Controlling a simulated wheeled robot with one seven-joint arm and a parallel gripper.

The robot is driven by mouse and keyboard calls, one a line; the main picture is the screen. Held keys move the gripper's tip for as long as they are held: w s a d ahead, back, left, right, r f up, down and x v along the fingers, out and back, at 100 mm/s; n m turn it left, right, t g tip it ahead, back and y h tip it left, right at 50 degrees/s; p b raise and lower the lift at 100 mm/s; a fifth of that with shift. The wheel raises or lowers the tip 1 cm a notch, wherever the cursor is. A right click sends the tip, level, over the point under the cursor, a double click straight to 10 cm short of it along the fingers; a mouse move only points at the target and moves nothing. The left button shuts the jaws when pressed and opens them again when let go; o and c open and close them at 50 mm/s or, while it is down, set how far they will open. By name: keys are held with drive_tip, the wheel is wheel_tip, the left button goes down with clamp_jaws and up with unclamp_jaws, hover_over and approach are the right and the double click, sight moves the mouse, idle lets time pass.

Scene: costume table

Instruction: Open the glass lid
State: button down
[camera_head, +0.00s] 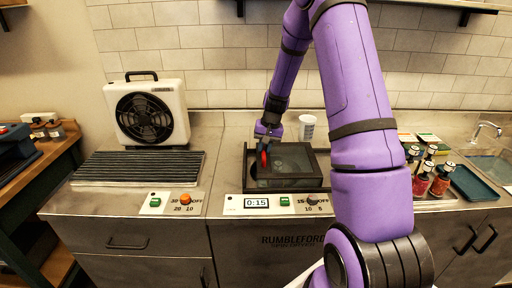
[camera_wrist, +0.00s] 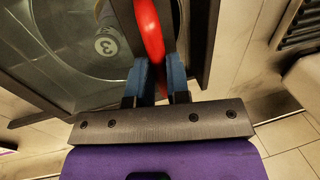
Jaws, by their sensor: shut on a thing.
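The glass lid (camera_head: 292,160) has a dark frame and lies over a dark box set in the counter, above a panel reading 0:15. Its red handle (camera_head: 264,158) is at the lid's left side. My gripper (camera_head: 266,138) reaches down to it from above. In the wrist view, the blue fingers of my gripper (camera_wrist: 159,80) are shut on the red handle (camera_wrist: 150,28), one on each side. The lid's glass (camera_wrist: 60,50) fills the left there, with a round pan and a mark "3" behind it. I cannot tell whether the lid is slightly raised.
A white cup (camera_head: 307,127) stands behind the box. A fan unit (camera_head: 147,110) and a ribbed grate (camera_head: 137,168) are to the left. Several red bottles (camera_head: 422,180) and a teal tray (camera_head: 475,188) are to the right. My arm hides part of the counter.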

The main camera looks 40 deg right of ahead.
drive_tip(key=s+d, duration=0.3)
drive_tip(key=d, duration=0.2)
drive_tip(key=s+d, duration=0.3)
drive_tip(key=d, duration=0.2)
drive_tip(key=s+d, duration=0.4)
drive_tip(key=shift+d, duration=0.4)
drive_tip(key=c, duration=1.1)
unclamp_jaws()
drive_tip(key=shift+r, duration=0.15)
wheel_tip(320, 180, up, 10)
drive_tip(key=s+d, duration=0.1)
drive_tip(key=shift+d+r, duration=0.2)
drive_tip(key=shift+d, duration=0.2)
